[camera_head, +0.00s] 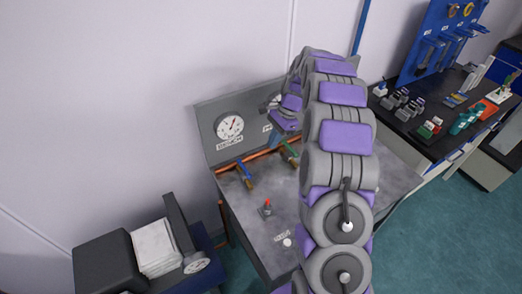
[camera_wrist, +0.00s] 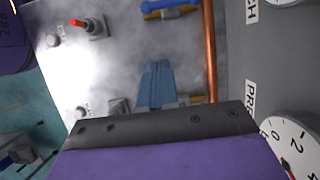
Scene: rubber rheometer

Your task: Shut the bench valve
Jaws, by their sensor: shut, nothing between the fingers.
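The bench valve, with a blue handle (camera_head: 243,170) and a brass body, sits below the gauge labelled BENCH (camera_head: 230,128). In the wrist view its blue handle (camera_wrist: 166,6) is at the top edge, lying roughly along the brass body (camera_wrist: 172,14), which points away from the copper pipe (camera_wrist: 209,50). My gripper (camera_wrist: 157,66) is shut and empty, its blue-grey fingers over the worktop beside the second valve. That valve's green handle (camera_head: 290,152) shows in the head view; in the wrist view my gripper hides most of it.
A red-tipped toggle (camera_head: 267,206) stands on the grey worktop, also in the wrist view (camera_wrist: 88,26). A second gauge (camera_wrist: 290,150) is on the back panel. A dark bench (camera_head: 432,145) with tools is right.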

